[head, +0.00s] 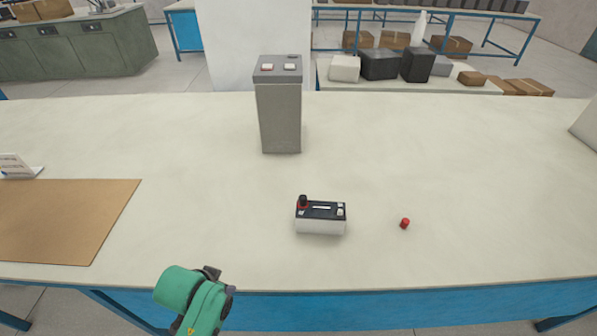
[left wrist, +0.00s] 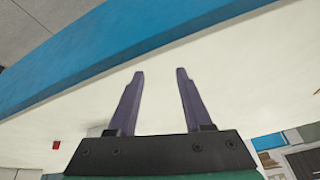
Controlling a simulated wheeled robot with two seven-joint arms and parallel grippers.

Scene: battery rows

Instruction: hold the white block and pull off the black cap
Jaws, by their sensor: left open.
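The white block (head: 320,226) sits on the table with a black top, like a small battery. The black cap (head: 302,200) stands upright on its left terminal, with red at its foot. My left gripper (left wrist: 160,72) is open and empty, its two fingers apart in the left wrist view. In the head view its green arm is at the front edge, left of the block and well apart from it; the fingertips cannot be made out there. My right gripper is not in view.
A small red cap (head: 405,223) lies right of the block. A tall grey battery (head: 280,110) stands behind it. A brown mat (head: 65,220) and a small white sign (head: 17,166) are at left. The table (head: 470,170) is clear around the block.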

